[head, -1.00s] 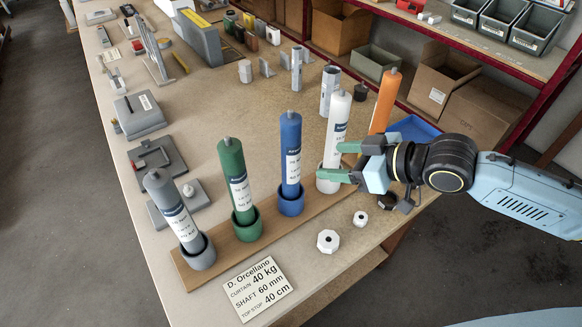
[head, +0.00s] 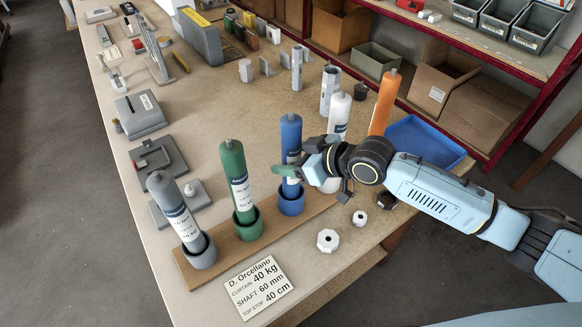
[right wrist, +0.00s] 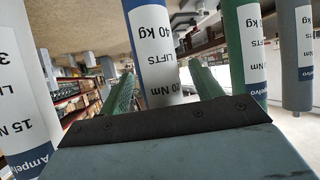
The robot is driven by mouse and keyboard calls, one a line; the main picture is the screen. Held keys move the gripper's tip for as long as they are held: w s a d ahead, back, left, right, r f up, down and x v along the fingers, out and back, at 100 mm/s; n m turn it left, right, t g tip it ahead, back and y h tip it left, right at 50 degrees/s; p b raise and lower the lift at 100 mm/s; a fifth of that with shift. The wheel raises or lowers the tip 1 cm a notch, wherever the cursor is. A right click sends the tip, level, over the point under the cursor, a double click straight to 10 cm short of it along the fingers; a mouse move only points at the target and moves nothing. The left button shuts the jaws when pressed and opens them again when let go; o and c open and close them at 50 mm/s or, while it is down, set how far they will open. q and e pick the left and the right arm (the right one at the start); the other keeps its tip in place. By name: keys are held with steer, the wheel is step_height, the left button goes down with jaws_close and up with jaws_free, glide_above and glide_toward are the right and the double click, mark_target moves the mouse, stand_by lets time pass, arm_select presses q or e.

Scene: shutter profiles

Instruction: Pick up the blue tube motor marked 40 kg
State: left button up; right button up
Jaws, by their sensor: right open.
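The blue tube motor (head: 291,128) stands upright in a blue cup (head: 291,201) on a wooden board (head: 260,247). In the right wrist view its white label (right wrist: 155,45) reads 40 Kg, upside down. My right gripper (head: 290,170) is open, at the height of the tube's label. In the right wrist view its two green fingers reach to either side of the blue tube, with a visible gap. In the head view one finger shows clearly; the other is mostly hidden. My left gripper is not in view.
Green (head: 231,165), grey (head: 170,200), white (head: 339,112) and orange (head: 383,103) tubes stand in the same row. My right arm partly hides the white one. A card (head: 259,287) reading 40 kg lies in front. A blue tray (head: 425,140) is at the right.

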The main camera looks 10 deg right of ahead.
steer(key=shift+w+a, duration=0.1)
steer(key=shift+f, duration=0.1)
jaws_close()
stand_by(0.3)
steer(key=shift+w+r, duration=0.1)
steer(key=shift+r, duration=0.15)
